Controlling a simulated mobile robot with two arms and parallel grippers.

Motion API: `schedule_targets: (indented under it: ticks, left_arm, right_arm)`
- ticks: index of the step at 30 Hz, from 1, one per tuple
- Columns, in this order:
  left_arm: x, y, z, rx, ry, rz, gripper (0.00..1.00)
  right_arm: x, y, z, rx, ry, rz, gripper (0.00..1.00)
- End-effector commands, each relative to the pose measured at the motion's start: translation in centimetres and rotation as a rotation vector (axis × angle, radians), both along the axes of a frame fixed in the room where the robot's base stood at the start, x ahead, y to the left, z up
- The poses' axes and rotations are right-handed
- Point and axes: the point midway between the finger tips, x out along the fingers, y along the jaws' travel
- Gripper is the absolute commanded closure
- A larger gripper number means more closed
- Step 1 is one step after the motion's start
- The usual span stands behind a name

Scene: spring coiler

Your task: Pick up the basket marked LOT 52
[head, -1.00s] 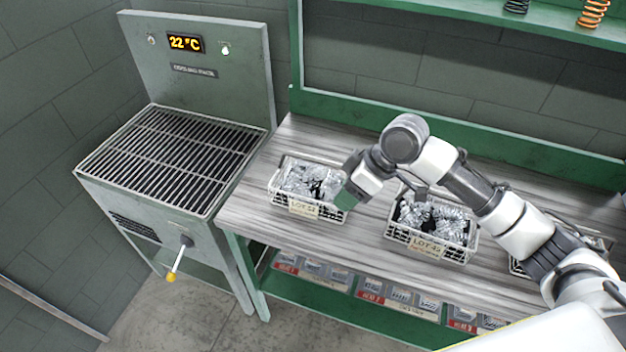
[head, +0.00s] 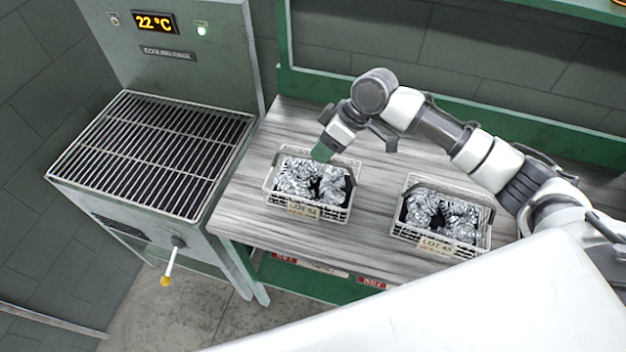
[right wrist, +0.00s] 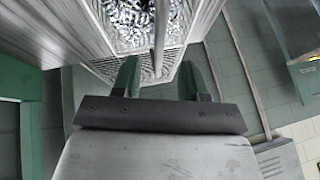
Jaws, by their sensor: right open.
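The basket marked LOT 52 (head: 303,211) is a white wire basket filled with shiny metal springs. It stands upright on the bench near its left end. My right gripper (head: 322,153) is over the back part of this basket, fingers pointing down, and hides a bit of its rear rim. In the right wrist view the two green fingers (right wrist: 158,78) are apart with nothing held between them. Springs in a basket (right wrist: 128,18) show beyond the fingertips there. Whether the fingers touch the basket cannot be told. My left gripper is not in view.
A second wire basket, marked LOT 45 (head: 436,246), stands to the right on the wooden bench (head: 375,205). A cooling rack (head: 150,150) with a slatted top and a lever (head: 171,262) stands at the left. Bare bench lies between the two baskets.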

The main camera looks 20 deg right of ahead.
Motion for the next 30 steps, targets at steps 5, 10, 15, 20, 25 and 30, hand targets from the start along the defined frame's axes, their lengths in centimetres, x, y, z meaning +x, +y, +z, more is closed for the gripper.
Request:
schedule_targets:
  ticks: [5,10,15,20,25,30]
  left_arm:
    - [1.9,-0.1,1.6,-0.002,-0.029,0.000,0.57]
    - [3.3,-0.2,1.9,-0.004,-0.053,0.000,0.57]
    - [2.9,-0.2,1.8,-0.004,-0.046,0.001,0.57]
    - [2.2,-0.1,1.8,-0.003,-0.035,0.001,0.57]
    - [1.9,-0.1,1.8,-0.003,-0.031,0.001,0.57]
    - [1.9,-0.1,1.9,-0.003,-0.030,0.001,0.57]
  right_arm:
    - [0.3,1.5,-2.0,0.002,0.005,0.001,0.57]
    - [0.5,2.3,-3.8,0.001,0.002,0.002,0.57]
    - [0.5,2.4,-4.1,0.001,0.001,0.000,0.57]
    - [0.5,2.4,-4.1,0.001,0.001,0.000,0.57]
    - [0.5,2.4,-4.2,0.001,0.001,0.001,0.57]
    - [0.5,2.4,-4.4,0.001,0.002,0.000,0.57]
